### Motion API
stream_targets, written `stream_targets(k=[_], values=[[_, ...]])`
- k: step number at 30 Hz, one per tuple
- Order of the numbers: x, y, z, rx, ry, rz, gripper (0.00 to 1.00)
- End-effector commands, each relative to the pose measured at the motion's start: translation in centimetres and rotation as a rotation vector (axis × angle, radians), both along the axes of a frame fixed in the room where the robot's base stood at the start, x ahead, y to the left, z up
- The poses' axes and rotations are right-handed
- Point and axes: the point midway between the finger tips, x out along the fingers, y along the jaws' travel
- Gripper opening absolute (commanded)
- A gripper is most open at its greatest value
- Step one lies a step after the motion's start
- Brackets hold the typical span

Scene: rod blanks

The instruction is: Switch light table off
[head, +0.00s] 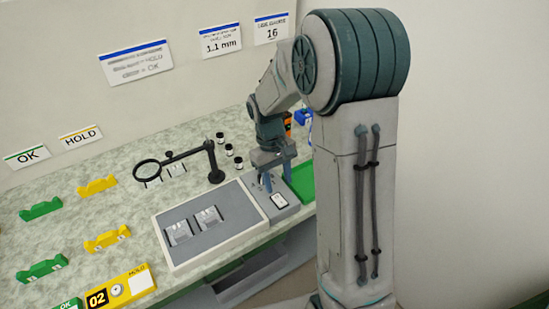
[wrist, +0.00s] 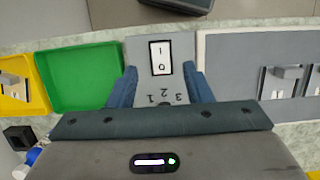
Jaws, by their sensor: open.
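The light table (head: 240,223) is a flat grey panel with a pale frame; its surface looks dull grey, with no clear glow. At its right end is a grey control box with a white rocker switch (head: 279,201) in a black frame. In the wrist view the rocker switch (wrist: 160,58) shows I and O marks, with the numbers 3 2 1 below it. Which side is pressed I cannot tell. My gripper (head: 277,184) is open and empty over the control box. In the wrist view its fingers (wrist: 161,72) stand either side of the switch's lower end, apart from it.
Two pale metal holders (head: 208,218) stand on the panel. A magnifier on a black arm (head: 214,175) and several small dark jars are behind. A green tray (wrist: 82,75) and yellow tray (wrist: 38,98) lie beside the box. Green and yellow rests (head: 97,186) are at left.

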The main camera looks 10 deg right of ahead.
Motion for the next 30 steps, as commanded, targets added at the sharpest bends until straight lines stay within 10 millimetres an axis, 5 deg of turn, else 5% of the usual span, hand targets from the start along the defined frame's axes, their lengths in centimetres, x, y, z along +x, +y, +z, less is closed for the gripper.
stream_targets(k=[6,12,30], values=[[1.3,0.4,4.7,0.0,-0.004,0.0,0.45],[1.9,0.6,7.2,0.0,-0.003,0.0,0.45],[2.0,0.7,7.9,0.0,0.0,0.001,0.45]])
